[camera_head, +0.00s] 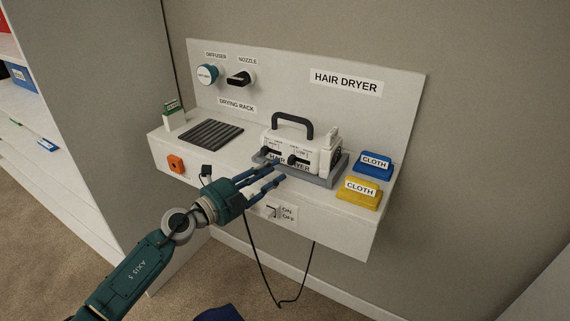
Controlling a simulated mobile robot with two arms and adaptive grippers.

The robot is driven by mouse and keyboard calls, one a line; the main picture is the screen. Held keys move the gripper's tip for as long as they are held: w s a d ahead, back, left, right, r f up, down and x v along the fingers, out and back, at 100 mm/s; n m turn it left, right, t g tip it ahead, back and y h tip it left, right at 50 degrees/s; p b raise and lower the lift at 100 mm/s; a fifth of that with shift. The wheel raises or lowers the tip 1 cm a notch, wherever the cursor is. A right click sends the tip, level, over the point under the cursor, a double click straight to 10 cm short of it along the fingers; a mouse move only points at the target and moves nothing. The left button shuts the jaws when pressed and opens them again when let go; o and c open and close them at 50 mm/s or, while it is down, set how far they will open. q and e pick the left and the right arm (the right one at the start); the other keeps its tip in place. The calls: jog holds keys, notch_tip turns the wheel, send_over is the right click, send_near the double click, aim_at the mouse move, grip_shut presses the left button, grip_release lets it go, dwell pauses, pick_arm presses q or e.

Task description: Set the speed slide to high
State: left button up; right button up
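The hair dryer (318,152) is a white boxy unit with a black handle on top. It sits in a grey tray (322,182) on the white shelf. Its front has two dark slide controls, one at left (272,151) and one at right (293,159). Their small labels are too small to read, so I cannot tell which is the speed slide or how it is set. My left gripper (274,176) is open and empty, with its fingers apart just in front of the dryer's lower front. The fingertips partly cover the HAIR DRYER label. I cannot tell if they touch anything. My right gripper is out of view.
A drying rack (210,132) is at left. An ON/OFF switch (274,212) is on the shelf front, below my fingers. A black cable (262,279) hangs below.

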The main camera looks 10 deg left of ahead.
aim_at(289, 162)
pick_arm(q)
jog(key=x, duration=0.5)
jog(key=shift+w+d, duration=0.1)
jog(key=shift+w, duration=0.1)
grip_shut()
